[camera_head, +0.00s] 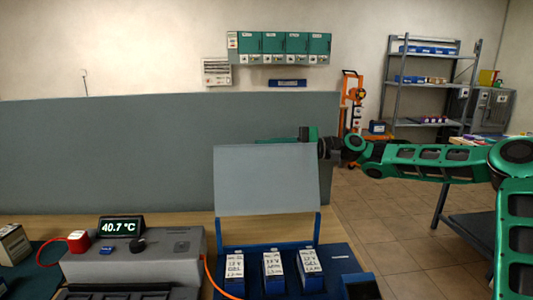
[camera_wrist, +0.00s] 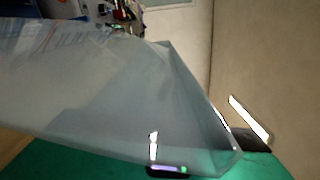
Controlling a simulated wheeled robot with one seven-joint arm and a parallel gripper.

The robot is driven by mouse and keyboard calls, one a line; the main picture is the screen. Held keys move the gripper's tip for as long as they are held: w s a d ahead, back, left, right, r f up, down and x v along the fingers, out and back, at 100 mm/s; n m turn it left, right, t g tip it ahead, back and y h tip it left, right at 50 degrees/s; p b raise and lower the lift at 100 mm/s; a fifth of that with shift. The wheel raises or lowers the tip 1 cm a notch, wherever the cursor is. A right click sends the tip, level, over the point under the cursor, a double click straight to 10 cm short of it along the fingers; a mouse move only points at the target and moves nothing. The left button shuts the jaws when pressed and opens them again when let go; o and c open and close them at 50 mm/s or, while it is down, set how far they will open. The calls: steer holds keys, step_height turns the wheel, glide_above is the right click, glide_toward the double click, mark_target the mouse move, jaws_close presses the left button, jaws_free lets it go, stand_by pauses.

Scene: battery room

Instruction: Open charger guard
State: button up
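The charger guard (camera_head: 266,180) is a grey translucent panel. In the head view it stands raised and tilted back above the blue charger (camera_head: 335,262), on a blue frame. In the wrist view the guard (camera_wrist: 110,95) fills much of the picture as a see-through sheet. My gripper (camera_head: 303,134) is at the guard's upper right corner, partly hidden behind its top edge. In the wrist view my gripper's fingers (camera_wrist: 200,130) stand apart, one seen through the sheet and one beyond its edge. Whether they touch the guard is unclear.
Several white-labelled batteries (camera_head: 273,271) stand in the charger. A grey device with a 40.7 °C display (camera_head: 122,227) stands to the left, with an orange cable beside it. A grey partition (camera_head: 120,150) rises behind the bench. Open floor and a shelf rack (camera_head: 425,85) lie to the right.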

mark_target(268, 151)
jaws_close()
steer(key=shift+s, duration=0.1)
steer(key=s, duration=0.1)
steer(key=s+r, duration=0.1)
steer(key=shift+s+r+n, duration=0.15)
steer(key=shift+s+n, duration=0.15)
steer(key=shift+s+r+n, duration=0.2)
steer(key=shift+s+n, duration=0.2)
steer(key=shift+s, duration=0.05)
jaws_free()
steer(key=shift+w, duration=0.1)
steer(key=shift+r, duration=0.1)
